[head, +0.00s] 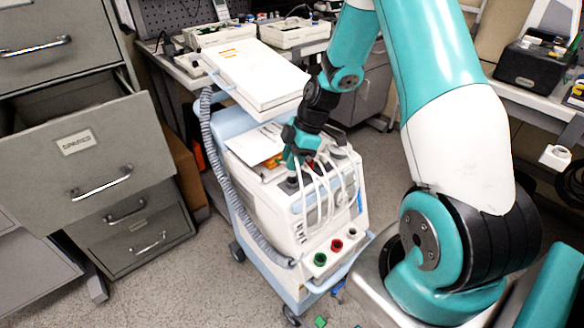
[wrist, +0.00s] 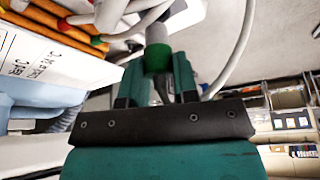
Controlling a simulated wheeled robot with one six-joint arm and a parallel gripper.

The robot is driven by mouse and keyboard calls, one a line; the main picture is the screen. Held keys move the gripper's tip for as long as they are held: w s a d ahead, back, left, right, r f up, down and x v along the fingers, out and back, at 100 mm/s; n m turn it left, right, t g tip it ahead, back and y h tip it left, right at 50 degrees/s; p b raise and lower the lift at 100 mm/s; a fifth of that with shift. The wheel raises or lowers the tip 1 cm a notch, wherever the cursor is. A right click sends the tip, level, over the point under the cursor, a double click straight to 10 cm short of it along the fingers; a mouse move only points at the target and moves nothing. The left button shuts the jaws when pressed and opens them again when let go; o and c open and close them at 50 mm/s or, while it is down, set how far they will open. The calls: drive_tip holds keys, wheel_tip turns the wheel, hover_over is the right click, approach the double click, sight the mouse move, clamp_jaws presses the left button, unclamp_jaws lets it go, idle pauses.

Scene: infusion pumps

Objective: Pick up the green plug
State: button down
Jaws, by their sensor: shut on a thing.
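The green plug (wrist: 157,68), a grey body with a green band, sits between the teal fingers of my gripper (wrist: 158,84) in the wrist view. My gripper is shut on it. In the head view my gripper (head: 291,172) points down at the top of the white machine (head: 275,205), among white cables. The plug cannot be made out clearly there. Whether the plug is still seated in something is hidden.
White cables (head: 326,185) loop down the machine's front, close to my gripper. Green (head: 320,259), red (head: 337,245) and black (head: 352,232) round parts sit on its lower ledge. A grey hose (head: 222,175) runs down its left side. An open drawer (head: 92,165) juts out at left.

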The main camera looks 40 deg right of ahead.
wheel_tip(320, 180, up, 16)
drive_tip(key=shift+r, duration=0.15)
idle(0.7)
